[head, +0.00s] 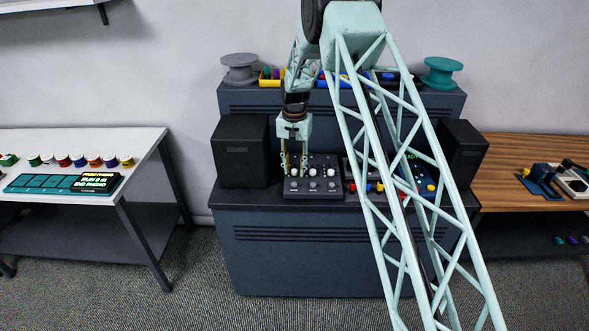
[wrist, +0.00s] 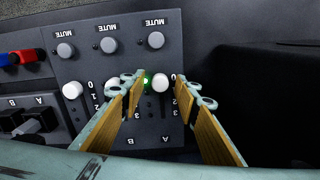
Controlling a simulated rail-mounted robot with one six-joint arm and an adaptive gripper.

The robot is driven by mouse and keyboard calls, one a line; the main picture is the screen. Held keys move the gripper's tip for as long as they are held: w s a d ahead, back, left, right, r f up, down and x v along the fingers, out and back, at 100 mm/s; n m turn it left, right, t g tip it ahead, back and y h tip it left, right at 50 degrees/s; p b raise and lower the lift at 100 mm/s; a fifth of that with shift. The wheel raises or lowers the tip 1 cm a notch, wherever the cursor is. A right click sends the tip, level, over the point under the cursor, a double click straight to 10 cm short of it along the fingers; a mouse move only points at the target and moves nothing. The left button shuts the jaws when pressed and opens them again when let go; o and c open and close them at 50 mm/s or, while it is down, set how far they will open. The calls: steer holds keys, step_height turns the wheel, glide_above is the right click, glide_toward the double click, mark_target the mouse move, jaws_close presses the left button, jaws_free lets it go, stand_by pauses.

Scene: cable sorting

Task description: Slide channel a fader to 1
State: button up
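The dark fader panel (head: 313,188) stands on the grey cabinet, with white fader caps and grey MUTE knobs. In the wrist view the panel (wrist: 125,65) appears upside down. The channel A fader cap (wrist: 157,69), white, sits near the 0 mark of its 0-to-3 scale, at the panel's right side there. A green glow shows beside it. My gripper (wrist: 159,83) is open, with one finger on each side of this cap; gaps appear on both sides. The left finger partly covers the channel B strip. In the head view my gripper (head: 294,170) points down over the panel's left part.
Another white fader cap (wrist: 72,90) is left of my fingers. Red and blue buttons (wrist: 25,56) and a dark switch block (wrist: 38,120) lie further left. A black speaker (head: 243,152) stands close left of the panel in the head view; another speaker (head: 461,150) is on the right.

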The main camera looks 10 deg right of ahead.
jaws_close()
steer(key=shift+w+d, duration=0.15)
steer(key=shift+w, duration=0.45)
steer(key=shift+w+d, duration=0.15)
steer(key=shift+w, duration=0.4)
jaws_free()
steer(key=shift+r, duration=0.15)
